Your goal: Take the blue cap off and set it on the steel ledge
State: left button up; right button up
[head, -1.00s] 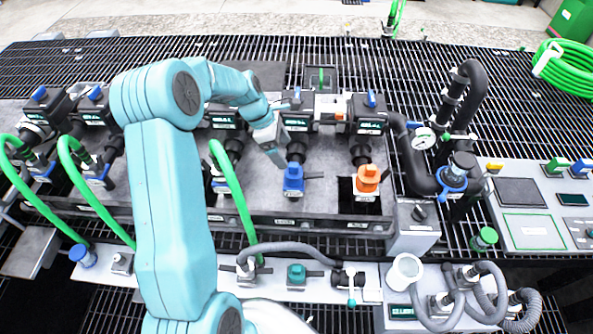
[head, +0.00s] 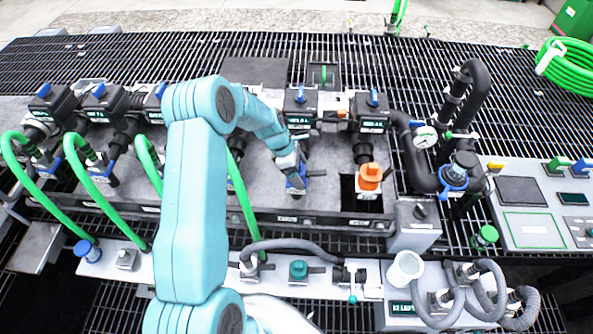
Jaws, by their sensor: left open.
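A blue cap (head: 296,187) sits on the end of a dark outlet pipe in the middle of the manifold, partly covered by my gripper. My left gripper (head: 291,168) is open and reaches down from the upper left, with its fingers at the cap. I cannot tell whether they touch it. A pale steel ledge (head: 140,268) runs along the front below the manifold. Another blue cap (head: 88,251) is at its left end. My right gripper is not in view.
An orange cap (head: 369,177) is on the outlet to the right. Green hoses (head: 88,185) arch at the left. A gauge (head: 425,137) stands at the right.

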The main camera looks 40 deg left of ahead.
pick_arm(q)
jog(key=c, duration=1.1)
jog(key=shift+r, duration=0.1)
jog(key=shift+c, duration=0.2)
notch_tip(320, 180, up, 20)
jog(key=shift+b, duration=0.3)
